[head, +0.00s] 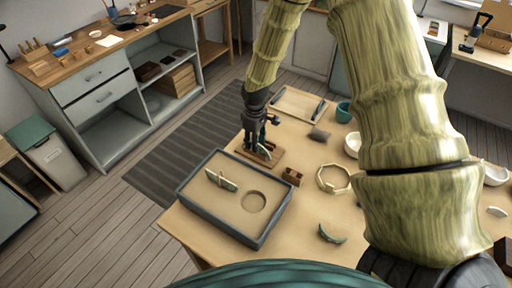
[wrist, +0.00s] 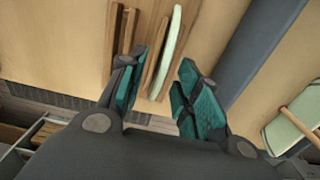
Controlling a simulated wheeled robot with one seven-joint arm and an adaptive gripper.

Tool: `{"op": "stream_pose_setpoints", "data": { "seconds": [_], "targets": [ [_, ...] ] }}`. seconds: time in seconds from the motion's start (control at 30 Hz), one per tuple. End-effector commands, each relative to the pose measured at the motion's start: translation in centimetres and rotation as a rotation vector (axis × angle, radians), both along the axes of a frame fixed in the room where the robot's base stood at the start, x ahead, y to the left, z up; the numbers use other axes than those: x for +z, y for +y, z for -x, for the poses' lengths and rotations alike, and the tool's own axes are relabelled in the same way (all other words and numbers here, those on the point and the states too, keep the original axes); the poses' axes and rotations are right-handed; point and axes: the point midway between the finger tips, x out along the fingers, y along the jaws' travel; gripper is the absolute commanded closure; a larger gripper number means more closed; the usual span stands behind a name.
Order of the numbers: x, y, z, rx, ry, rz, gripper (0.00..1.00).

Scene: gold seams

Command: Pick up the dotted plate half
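A pale green plate half (head: 264,151) stands on edge in a wooden rack (head: 275,158) on the table. In the wrist view the plate half (wrist: 172,45) shows nearly edge-on between the rack's wooden slats (wrist: 129,32); no dots can be made out. My gripper (head: 258,134) is over the rack, pointing down. In the wrist view my gripper (wrist: 163,60) is open, with teal finger pads on either side of the plate half's near end. Contact cannot be made out. Another green piece (head: 221,180) with a wooden stick across it (wrist: 284,108) is in the sand tray (head: 236,235).
A wooden block (head: 292,177), an octagonal ring (head: 333,179) and a green curved shard (head: 331,235) lie right of the tray. A wooden tray (head: 297,103), a grey cushion (head: 319,134) and a teal cup (head: 343,112) are behind. Bare table lies between the tray and shard.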

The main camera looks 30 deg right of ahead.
Motion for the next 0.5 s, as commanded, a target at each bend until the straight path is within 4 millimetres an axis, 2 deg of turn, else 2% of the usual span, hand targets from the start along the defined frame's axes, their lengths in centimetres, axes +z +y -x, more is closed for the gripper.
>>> {"op": "stream_pose_setpoints", "data": {
  "seconds": [0.2, 0.5],
  "targets": [
    [-1.5, 0.0, 0.0, -0.001, 0.0, 0.0, 0.67],
    [-1.9, 0.1, 0.0, 0.0, -0.001, -0.001, 0.67]
  ]
}}
